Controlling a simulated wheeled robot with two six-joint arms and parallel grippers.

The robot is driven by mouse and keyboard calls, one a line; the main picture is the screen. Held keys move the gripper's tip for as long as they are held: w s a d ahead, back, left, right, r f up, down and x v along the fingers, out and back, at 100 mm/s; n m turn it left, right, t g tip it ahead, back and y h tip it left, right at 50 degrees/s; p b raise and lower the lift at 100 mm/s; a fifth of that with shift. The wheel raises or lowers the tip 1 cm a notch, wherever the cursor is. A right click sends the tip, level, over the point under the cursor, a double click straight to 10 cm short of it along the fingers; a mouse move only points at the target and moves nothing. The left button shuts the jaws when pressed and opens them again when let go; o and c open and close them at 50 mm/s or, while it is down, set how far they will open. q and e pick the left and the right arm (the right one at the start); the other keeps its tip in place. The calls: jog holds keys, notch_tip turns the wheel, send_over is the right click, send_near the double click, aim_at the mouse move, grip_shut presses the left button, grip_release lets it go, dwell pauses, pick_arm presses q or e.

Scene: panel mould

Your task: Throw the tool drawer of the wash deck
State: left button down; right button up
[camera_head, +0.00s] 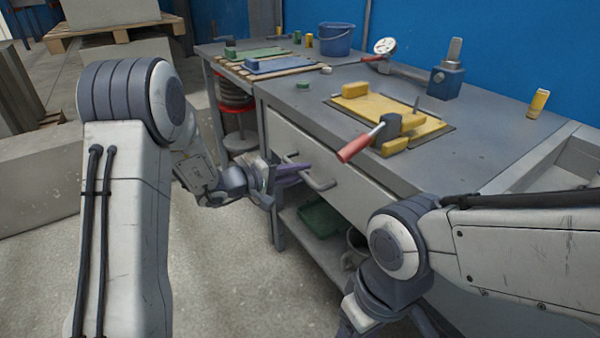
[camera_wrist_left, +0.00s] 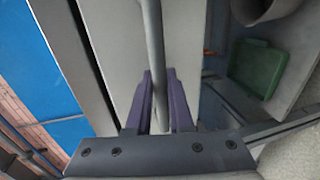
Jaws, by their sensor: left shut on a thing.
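The drawer (camera_head: 345,188) is a pale grey front under the grey worktop of the bench. It looks flush or nearly flush with the bench front. It carries a grey bar handle (camera_head: 321,184), which runs lengthwise in the left wrist view (camera_wrist_left: 155,45). My left gripper (camera_head: 292,172) is at the left part of the handle. Its purple fingers (camera_wrist_left: 158,105) lie on either side of the bar and are shut on it. The gripper hides part of the handle. My right arm reaches in at lower right, and its fingertips are out of frame.
A green bin (camera_head: 320,218) sits on the lower shelf. The floor (camera_head: 235,270) before the drawer is clear.

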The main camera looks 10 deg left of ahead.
pick_arm(q)
jog(key=c, duration=0.8)
grip_release()
jog(key=shift+d, duration=0.2)
jog(key=shift+a, duration=0.1)
jog(key=shift+a, duration=0.15)
jog(key=p+v, duration=0.1)
jog(key=v, duration=0.9)
jog(key=shift+s, duration=0.15)
